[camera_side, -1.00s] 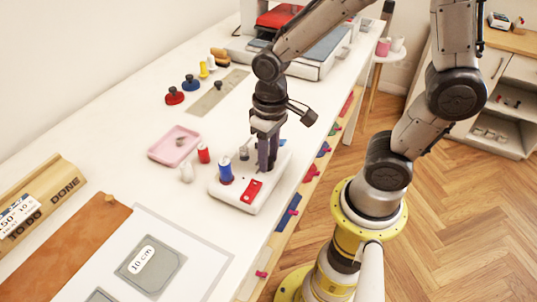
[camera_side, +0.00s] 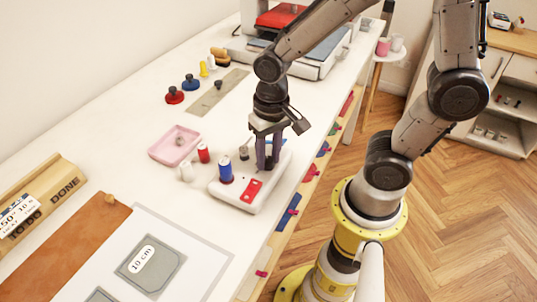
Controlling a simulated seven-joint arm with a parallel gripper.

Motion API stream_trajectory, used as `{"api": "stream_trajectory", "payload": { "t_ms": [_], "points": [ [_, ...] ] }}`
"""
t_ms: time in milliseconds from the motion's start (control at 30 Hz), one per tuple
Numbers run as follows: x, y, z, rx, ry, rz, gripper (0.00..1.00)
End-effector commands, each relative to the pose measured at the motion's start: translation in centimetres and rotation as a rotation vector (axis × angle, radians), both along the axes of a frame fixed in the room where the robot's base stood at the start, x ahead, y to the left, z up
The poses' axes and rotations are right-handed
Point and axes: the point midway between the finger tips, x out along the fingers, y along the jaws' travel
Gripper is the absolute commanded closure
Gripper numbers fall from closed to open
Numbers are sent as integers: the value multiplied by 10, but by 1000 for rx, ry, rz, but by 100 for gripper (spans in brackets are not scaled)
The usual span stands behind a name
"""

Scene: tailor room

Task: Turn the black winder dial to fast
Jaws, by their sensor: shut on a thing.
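The white winder base (camera_side: 235,196) stands on the table near its right edge. It carries a blue spool (camera_side: 226,170), a small dark post (camera_side: 244,153) and a red patch (camera_side: 251,189) with a small light mark. My gripper (camera_side: 268,166) points straight down over the back right part of the winder, its fingers close to the top surface. It is shut on the black dial, which the fingers hide, so I cannot read the dial's setting.
A red spool (camera_side: 204,153), a white spool (camera_side: 186,172) and a pink tray (camera_side: 174,146) stand left of the winder. A paper sheet with a grey 10 cm template (camera_side: 150,266) lies in front. A wooden TO DO / DONE holder (camera_side: 45,199) is at left.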

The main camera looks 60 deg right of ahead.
Motion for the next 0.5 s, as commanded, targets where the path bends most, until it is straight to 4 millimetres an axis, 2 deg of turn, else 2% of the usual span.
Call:
{"api": "stream_trajectory", "payload": {
  "t_ms": [133, 167, 300, 333, 500],
  "points": [
    [0, 0, 0, 1, 1, -3, 100],
    [0, 0, 0, 1, 1, -3, 62],
    [0, 0, 0, 0, 1, -2, 37],
    [0, 0, 0, 0, 1, -2, 34],
    [0, 0, 0, 0, 1, -1, 34]
  ]
}}
